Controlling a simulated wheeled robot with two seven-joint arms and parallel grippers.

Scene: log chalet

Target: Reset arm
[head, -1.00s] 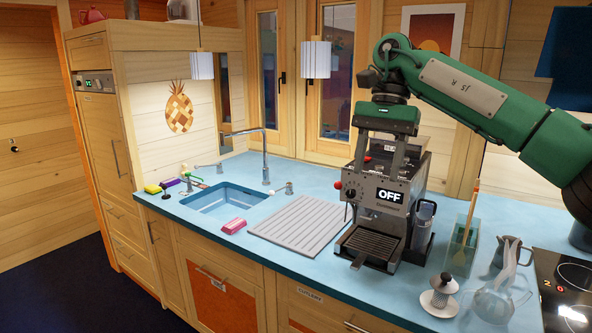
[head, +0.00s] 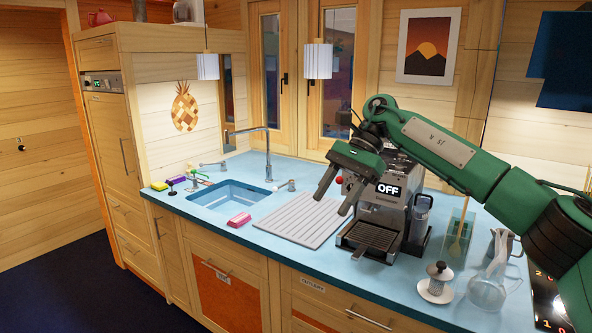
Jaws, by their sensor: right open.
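My right arm comes in from the right over the counter. My right gripper (head: 335,197) is open and empty. In the picture it lies in front of the coffee machine's left side, above the edge of the grey drying mat. Its two fingers point down and left. The coffee machine (head: 385,210) has a display reading OFF, and the arm hides part of its top. My left gripper is not in view.
The blue counter (head: 262,258) holds a sink (head: 228,194), a pink sponge (head: 239,219) and the ridged grey mat (head: 302,220).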

